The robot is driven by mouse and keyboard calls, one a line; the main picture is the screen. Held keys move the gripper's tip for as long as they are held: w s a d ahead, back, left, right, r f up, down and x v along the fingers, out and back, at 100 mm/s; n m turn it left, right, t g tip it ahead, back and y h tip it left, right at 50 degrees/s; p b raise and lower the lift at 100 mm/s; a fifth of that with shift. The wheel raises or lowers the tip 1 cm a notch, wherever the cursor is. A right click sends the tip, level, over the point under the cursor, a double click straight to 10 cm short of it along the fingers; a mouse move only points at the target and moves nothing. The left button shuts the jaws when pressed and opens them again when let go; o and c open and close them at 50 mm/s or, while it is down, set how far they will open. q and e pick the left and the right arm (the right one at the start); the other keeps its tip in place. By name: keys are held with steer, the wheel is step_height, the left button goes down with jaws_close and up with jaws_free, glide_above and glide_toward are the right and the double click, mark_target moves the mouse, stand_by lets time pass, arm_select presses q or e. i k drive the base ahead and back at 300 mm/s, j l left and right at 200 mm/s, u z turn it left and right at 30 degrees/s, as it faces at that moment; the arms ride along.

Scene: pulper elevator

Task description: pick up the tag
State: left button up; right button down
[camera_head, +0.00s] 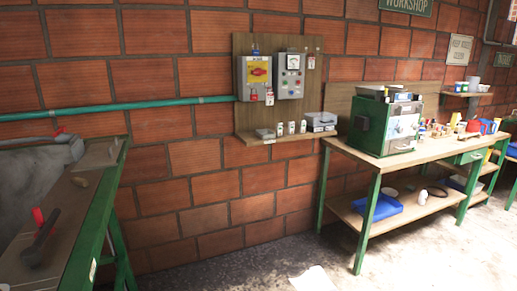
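Neither of my grippers is in view. Several small pieces could be the tag, and I cannot tell which one is meant. A small white tag with red marks (269,98) hangs at the lower right of the grey switch box with a yellow plate (258,75). A similar small red and white piece (311,62) hangs on the board's upper right. Small white pieces with dark marks (291,127) stand in a row on the little shelf (286,137) under the boxes. A red padlock-like piece (254,95) is on the switch box beside the hanging tag.
A second grey control box (290,76) is beside the switch box. A green-legged workbench (431,152) at right carries a green and grey machine (386,124) and clutter. A green-framed bench (94,206) with a red-tipped lever (40,236) is at left. Floor (240,268) between is mostly clear.

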mark_target(269, 96)
steer(key=i+l+u, duration=0.55)
steer(key=i+u, duration=0.15)
steer(key=i+l+u, duration=0.4)
steer(key=i+l, duration=0.15)
steer(key=l, duration=0.2)
steer(key=i+l+u, duration=0.1)
steer(key=l, duration=0.25)
steer(key=i+l, duration=0.4)
steer(key=l, duration=0.35)
steer(key=i+l+u, duration=0.1)
steer(key=l, duration=0.25)
steer(key=i+l, duration=0.25)
steer(key=l+u, duration=0.05)
steer(key=l, duration=0.05)
